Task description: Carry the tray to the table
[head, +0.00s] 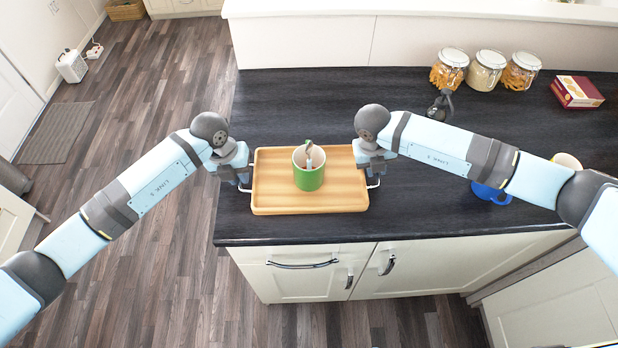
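A light wooden tray (275,198) lies on the dark worktop (310,110), close to its front edge and left end. A green cup (309,178) with a pale inside stands upright on the tray, with something thin in it. My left gripper (240,183) is at the white handle on the tray's left end. My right gripper (374,180) is at the handle on the right end. Both point down at the handles. The fingers are small and partly hidden by the gripper bodies, so I cannot tell whether they are closed on the handles. No separate table shows.
Several glass jars, one of them an orange-filled jar (449,69), and a red box (577,91) stand at the back right. A blue mug (491,193) is partly behind my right arm. Cupboards (300,272) are below the worktop. The wooden floor (160,90) at left is open, with a grey mat (57,133).

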